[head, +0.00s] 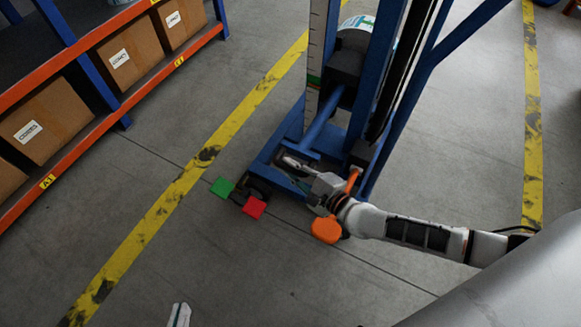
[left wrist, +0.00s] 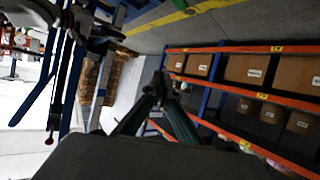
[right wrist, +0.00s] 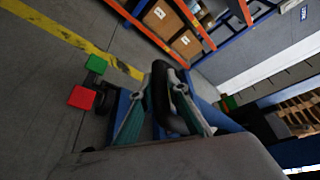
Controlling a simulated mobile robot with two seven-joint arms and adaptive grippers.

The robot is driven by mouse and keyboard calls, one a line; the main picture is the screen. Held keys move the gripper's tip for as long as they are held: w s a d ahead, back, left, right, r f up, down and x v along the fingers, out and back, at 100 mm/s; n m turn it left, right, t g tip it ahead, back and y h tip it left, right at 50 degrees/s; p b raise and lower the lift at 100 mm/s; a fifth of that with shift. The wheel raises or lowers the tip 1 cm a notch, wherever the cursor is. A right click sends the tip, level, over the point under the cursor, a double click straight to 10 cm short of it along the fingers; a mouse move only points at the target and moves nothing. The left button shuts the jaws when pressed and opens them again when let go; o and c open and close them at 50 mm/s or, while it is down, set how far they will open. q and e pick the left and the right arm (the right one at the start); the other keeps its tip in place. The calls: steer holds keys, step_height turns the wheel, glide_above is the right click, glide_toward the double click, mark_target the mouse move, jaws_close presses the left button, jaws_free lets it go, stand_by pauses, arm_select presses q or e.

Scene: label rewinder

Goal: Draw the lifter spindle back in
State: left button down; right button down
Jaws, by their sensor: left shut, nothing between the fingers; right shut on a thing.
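The blue lifter (head: 385,90) stands upright in the head view, with a dark block (head: 345,68) on its mast. A blue bar (head: 322,122) slants from this block down to the left; it looks like the spindle, though I cannot be sure. My right gripper (head: 292,163) is low by the lifter base, below the bar's lower end. In the right wrist view its fingers (right wrist: 170,110) are shut on a black rounded handle (right wrist: 161,90).
A green pedal (head: 222,187) and a red pedal (head: 253,207) stick out from the lifter base. An orange round part (head: 326,230) lies beneath my right wrist. A rack (head: 100,105) with cardboard boxes (head: 55,122) stands at left. The floor between is clear, crossed by a yellow line (head: 190,178).

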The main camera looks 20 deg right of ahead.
steer(key=shift+s+a+r, duration=0.1)
steer(key=shift+s+a, duration=0.2)
steer(key=shift+a, duration=0.15)
steer(key=shift+s+a+f, duration=0.2)
steer(key=shift+s+a, duration=0.05)
steer(key=c, duration=2)
jaws_free()
arm_select(q)
steer(key=shift+s+a+f, duration=0.1)
steer(key=shift+a+f, duration=0.05)
steer(key=shift+a, duration=0.05)
arm_select(e)
steer(key=shift+o, duration=0.2)
steer(key=v, duration=1.2)
